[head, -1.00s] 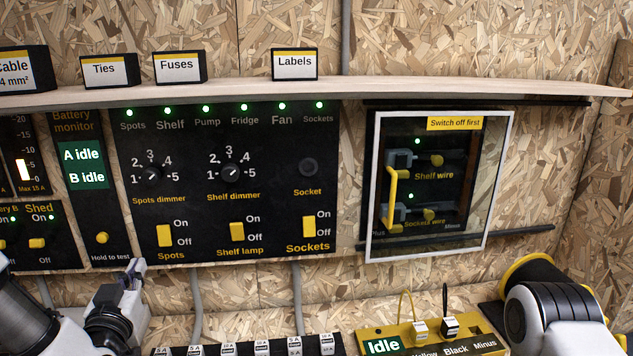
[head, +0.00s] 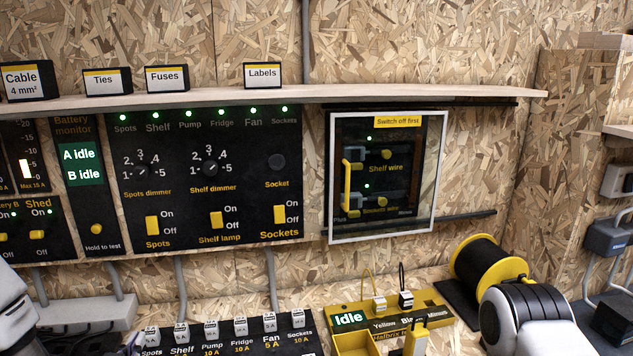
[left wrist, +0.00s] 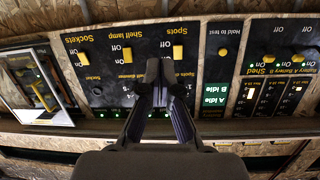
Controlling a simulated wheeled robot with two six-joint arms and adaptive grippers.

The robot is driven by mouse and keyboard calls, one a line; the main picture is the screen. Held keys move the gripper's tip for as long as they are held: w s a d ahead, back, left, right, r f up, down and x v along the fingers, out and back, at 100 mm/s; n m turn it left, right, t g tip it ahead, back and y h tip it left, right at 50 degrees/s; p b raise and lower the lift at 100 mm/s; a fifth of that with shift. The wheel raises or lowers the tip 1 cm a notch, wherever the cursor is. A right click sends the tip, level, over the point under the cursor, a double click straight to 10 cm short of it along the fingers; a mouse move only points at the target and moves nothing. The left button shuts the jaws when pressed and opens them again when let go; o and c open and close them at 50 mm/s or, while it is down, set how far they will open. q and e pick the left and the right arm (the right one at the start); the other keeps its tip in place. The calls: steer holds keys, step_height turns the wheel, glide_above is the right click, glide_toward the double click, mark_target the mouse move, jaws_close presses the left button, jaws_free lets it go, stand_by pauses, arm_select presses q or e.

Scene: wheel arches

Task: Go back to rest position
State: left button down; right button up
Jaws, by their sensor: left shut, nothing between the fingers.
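My left gripper (left wrist: 160,72) shows in the left wrist view with its two dark fingers together and nothing between them. The wrist view is upside down and has the black switch panel behind the fingers. In the head view my left arm (head: 14,308) is at the lower left edge, below the panel (head: 215,170), and most of its gripper is out of the picture or hidden. My right arm (head: 525,315) shows at the lower right; its gripper is not visible.
A glass-fronted box (head: 432,180) with a yellow handle is on the wall. A wooden shelf (head: 400,96) with label boxes runs above. Below are a fuse row (head: 272,342), a yellow tester (head: 440,308) reading Idle and a black cable spool (head: 480,265) with yellow rims.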

arm_select(q)
steer(key=s+d+f+m+g+h, duration=0.1)
steer(key=s+d+f+g, duration=0.15)
steer(key=f, duration=0.35)
steer(key=s+d+f+m+g+h, duration=0.1)
steer(key=s+d+f, duration=0.15)
steer(key=f, duration=0.45)
steer(key=s+d+f+n+g, duration=0.1)
steer(key=s+f+g, duration=0.5)
steer(key=s, duration=0.6)
steer(key=s+d+f+n+g+h, duration=0.1)
steer(key=s+d+f+g, duration=0.2)
steer(key=s+f+g, duration=0.3)
steer(key=s+f, duration=0.4)
steer(key=s, duration=0.2)
steer(key=c, duration=1.8)
jaws_free()
steer(key=shift+c, duration=0.2)
